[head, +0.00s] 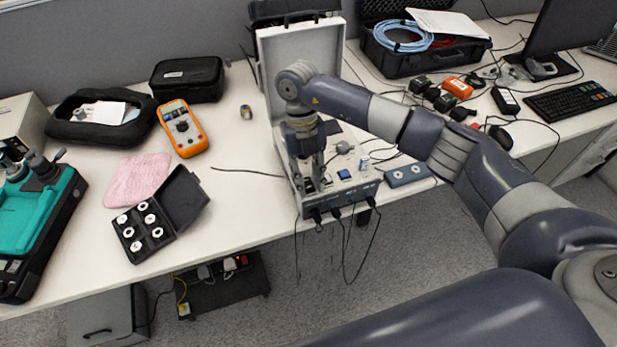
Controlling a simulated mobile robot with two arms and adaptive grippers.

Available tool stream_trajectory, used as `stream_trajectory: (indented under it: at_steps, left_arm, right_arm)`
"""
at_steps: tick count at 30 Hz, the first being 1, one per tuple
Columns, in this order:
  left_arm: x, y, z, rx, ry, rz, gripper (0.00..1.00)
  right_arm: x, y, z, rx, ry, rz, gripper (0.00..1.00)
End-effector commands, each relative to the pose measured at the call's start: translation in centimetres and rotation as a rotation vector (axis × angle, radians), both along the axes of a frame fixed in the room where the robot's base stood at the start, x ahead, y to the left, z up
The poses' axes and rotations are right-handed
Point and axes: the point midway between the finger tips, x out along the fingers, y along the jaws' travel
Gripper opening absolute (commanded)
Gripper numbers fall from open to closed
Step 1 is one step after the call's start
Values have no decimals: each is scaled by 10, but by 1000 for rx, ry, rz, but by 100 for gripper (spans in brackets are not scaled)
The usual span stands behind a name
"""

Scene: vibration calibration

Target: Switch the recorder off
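An instrument in an open silver case (300,50) stands on the bench at the centre, with knobs, a blue element and cables on its panel (345,190). No label is legible, so I cannot tell for sure that it is the recorder. My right gripper (311,183) points down over the left part of this panel and hides what lies under it. Its two fingers appear apart, with nothing visible between them. I cannot tell whether they touch the panel. My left gripper is not in view.
An orange multimeter (182,128), a black box of round pieces (144,230), a pink cloth (137,180) and a teal case (35,215) are left. A grey-blue box (407,175) sits right of the instrument. Cables hang over the front edge.

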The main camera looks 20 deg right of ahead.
Motion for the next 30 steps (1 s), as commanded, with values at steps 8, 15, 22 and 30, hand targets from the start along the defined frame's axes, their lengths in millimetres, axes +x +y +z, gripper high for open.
stream_trajectory:
  at_steps: [8, 15, 22, 30]
  left_arm:
    - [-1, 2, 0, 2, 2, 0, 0]
    - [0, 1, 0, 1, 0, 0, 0]
    - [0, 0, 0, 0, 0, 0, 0]
    - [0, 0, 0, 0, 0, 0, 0]
  right_arm:
    - [4, 0, 12, 1, -4, 0, 27]
    - [17, 1, 59, 0, -6, 0, 27]
    - [27, 1, 100, 1, -2, 0, 27]
    - [31, 1, 116, 0, 0, 0, 27]
